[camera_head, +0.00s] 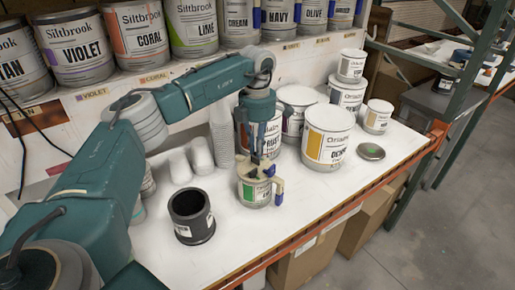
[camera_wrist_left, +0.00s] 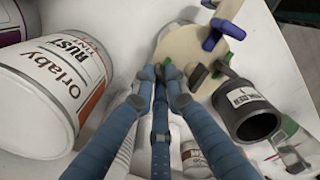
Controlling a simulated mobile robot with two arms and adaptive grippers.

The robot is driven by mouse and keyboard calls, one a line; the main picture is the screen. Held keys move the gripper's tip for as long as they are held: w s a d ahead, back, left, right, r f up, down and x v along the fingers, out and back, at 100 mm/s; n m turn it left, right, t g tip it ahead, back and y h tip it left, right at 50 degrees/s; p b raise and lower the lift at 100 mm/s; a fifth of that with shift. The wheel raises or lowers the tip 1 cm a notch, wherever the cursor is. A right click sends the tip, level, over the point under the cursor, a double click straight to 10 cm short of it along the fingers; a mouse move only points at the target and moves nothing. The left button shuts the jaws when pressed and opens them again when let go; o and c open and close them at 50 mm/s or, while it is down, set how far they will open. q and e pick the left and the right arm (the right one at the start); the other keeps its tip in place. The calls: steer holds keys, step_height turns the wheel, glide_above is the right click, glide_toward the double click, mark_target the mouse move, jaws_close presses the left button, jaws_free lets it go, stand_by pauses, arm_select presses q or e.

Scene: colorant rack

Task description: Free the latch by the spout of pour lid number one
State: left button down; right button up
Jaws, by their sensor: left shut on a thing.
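The cream pour lid (camera_head: 259,172) sits on a small Orlaby can (camera_head: 254,192) on the bench. It also shows in the left wrist view (camera_wrist_left: 190,47), with a blue lever (camera_wrist_left: 228,28) and a blue clip (camera_wrist_left: 210,41) at its far side. My left gripper (camera_head: 257,160) points down onto the lid. In the left wrist view its fingers (camera_wrist_left: 161,88) are closed together at a small green latch piece (camera_wrist_left: 168,71) on the lid's near edge, partly hidden by the fingertips. My right gripper is not in view.
A dark mug (camera_head: 191,216) stands left of the can. Larger Orlaby cans (camera_head: 327,137) stand behind and to the right, one close beside my gripper (camera_wrist_left: 45,85). A loose metal lid (camera_head: 371,151) lies at right. White cups (camera_head: 201,154) stand behind. The bench's front is clear.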

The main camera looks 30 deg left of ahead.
arm_select(q)
steer(key=shift+n, duration=2)
steer(key=shift+s+n, duration=0.1)
steer(key=shift+n, duration=0.3)
steer(key=c, duration=2)
jaws_free()
steer(key=shift+r, duration=0.2)
step_height(320, 180, up, 12)
steer(key=shift+f, duration=0.15)
steer(key=shift+f, duration=0.1)
